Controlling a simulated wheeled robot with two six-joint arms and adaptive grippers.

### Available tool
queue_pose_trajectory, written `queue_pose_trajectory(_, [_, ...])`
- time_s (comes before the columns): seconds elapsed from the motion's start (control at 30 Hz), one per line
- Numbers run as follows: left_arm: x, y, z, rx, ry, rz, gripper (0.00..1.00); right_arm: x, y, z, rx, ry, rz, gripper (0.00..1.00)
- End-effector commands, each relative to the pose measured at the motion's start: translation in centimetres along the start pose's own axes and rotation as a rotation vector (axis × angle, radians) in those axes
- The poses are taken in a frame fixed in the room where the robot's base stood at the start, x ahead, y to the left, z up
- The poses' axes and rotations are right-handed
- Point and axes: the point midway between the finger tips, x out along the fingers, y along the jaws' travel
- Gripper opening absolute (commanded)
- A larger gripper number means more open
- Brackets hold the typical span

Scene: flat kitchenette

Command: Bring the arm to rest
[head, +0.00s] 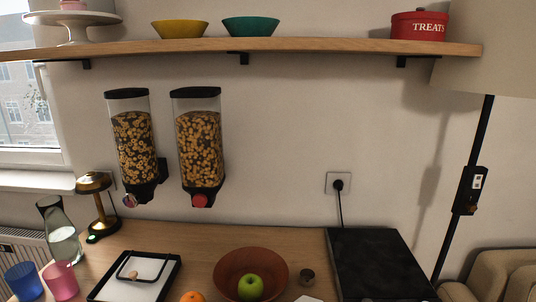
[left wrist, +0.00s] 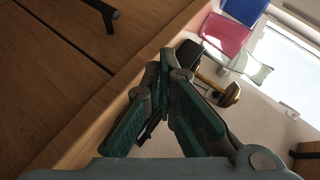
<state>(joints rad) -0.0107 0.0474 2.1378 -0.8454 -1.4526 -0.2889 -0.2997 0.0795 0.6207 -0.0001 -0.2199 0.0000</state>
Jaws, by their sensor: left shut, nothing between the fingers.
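My left gripper (left wrist: 168,66) shows in the left wrist view, with dark green pads on its fingers. Its fingertips meet near the middle of the picture, and nothing is held between them. The left arm and gripper do not show in the head view. My right gripper is in neither view.
The counter (head: 215,240) holds a gold lamp (head: 97,190), glass carafe (head: 62,238), blue cup (head: 22,281), pink cup (head: 61,280), black-framed tray (head: 171,270), brown bowl (head: 222,272) with a green apple (head: 250,287), and black hob (head: 380,262). Two cereal dispensers (head: 198,150) hang below a shelf (head: 300,46).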

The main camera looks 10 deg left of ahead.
Motion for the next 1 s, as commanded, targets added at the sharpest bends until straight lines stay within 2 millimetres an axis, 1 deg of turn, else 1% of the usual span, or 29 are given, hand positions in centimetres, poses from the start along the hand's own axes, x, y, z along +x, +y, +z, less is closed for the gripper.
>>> queue_pose_trajectory(0.03, [-0.3, 1.6, 1.4, -0.010, -0.002, 0.065, 0.00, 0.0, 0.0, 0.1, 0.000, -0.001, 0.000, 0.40])
queue_pose_trajectory(0.17, [-2.0, 6.3, 5.1, -0.048, -0.018, 0.269, 0.00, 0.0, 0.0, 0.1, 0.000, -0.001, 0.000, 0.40])
queue_pose_trajectory(0.2, [-2.8, 7.7, 6.3, -0.060, -0.027, 0.335, 0.00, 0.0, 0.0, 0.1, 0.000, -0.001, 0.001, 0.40])
queue_pose_trajectory(0.27, [-4.2, 9.6, 8.2, -0.077, -0.046, 0.434, 0.00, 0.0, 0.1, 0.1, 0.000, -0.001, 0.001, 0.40])
queue_pose_trajectory(0.3, [-5.3, 10.8, 9.4, -0.087, -0.059, 0.499, 0.00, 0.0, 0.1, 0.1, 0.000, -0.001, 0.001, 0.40])
queue_pose_trajectory(0.37, [-7.1, 12.4, 11.1, -0.102, -0.085, 0.595, 0.00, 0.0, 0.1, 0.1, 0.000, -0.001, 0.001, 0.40])
queue_pose_trajectory(0.4, [-8.3, 13.3, 12.2, -0.112, -0.102, 0.656, 0.00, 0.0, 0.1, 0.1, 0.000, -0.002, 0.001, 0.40])
queue_pose_trajectory(0.47, [-10.3, 14.5, 13.8, -0.125, -0.132, 0.746, 0.00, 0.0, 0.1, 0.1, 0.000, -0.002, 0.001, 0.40])
queue_pose_trajectory(0.53, [-12.8, 15.6, 15.5, -0.137, -0.170, 0.847, 0.00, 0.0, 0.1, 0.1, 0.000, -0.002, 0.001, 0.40])
queue_pose_trajectory(0.57, [-13.5, 16.1, 16.1, -0.142, -0.186, 0.879, 0.00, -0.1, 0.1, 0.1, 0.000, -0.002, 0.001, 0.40])
queue_pose_trajectory(0.6, [-12.1, 17.5, 16.2, -0.140, -0.196, 0.872, 0.00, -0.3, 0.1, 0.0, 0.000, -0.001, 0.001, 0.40])
queue_pose_trajectory(0.67, [-10.6, 19.4, 16.9, -0.137, -0.210, 0.871, 0.00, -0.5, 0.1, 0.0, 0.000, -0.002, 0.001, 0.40])
queue_pose_trajectory(0.77, [-8.3, 22.4, 18.4, -0.131, -0.233, 0.872, 0.00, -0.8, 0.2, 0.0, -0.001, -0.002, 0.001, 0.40])
queue_pose_trajectory(0.8, [-7.4, 23.7, 19.2, -0.129, -0.243, 0.873, 0.00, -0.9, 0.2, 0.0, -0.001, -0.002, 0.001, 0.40])
queue_pose_trajectory(0.87, [-6.1, 25.6, 20.7, -0.126, -0.258, 0.874, 0.00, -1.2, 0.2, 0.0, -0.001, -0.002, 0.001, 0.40])
queue_pose_trajectory(0.9, [-5.4, 26.9, 21.9, -0.123, -0.270, 0.875, 0.00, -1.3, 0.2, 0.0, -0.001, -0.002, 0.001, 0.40])
queue_pose_trajectory(0.97, [-4.3, 28.9, 24.1, -0.118, -0.290, 0.876, 0.00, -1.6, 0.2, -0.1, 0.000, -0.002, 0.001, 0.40])
queue_pose_trajectory(1.0, [-3.7, 30.3, 25.9, -0.115, -0.304, 0.878, 0.00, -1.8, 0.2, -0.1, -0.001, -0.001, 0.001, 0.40])
